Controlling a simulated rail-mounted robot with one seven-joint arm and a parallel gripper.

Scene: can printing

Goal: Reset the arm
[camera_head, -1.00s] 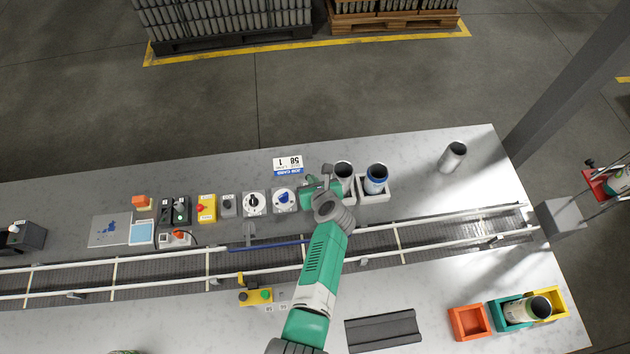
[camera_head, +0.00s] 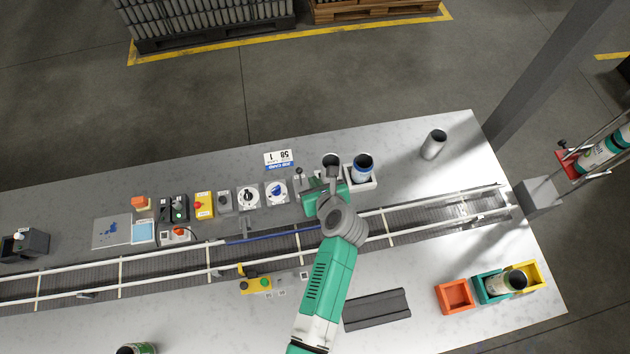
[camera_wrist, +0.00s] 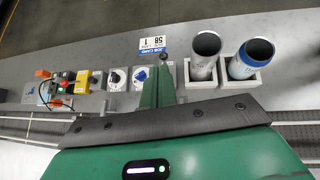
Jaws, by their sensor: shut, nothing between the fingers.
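My gripper (camera_head: 322,200) hangs over the back part of the table, between the row of controls and the conveyor. My green arm reaches up to it from the bottom of the head view. In the wrist view its green fingers (camera_wrist: 158,88) are together with nothing held. They point toward a small lever unit (camera_head: 304,184), which the fingers partly cover in the wrist view. A plain grey can (camera_wrist: 204,56) and a blue-banded can (camera_head: 363,168) stand in white holders to the right of the fingers, apart from them.
Dials (camera_head: 276,193), switches and a yellow emergency-stop box (camera_head: 204,206) line the table to the left. The conveyor (camera_head: 410,222) runs beneath my arm. A loose can (camera_head: 433,144) stands at the back right. Orange (camera_head: 455,296), teal and yellow bins sit at front right.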

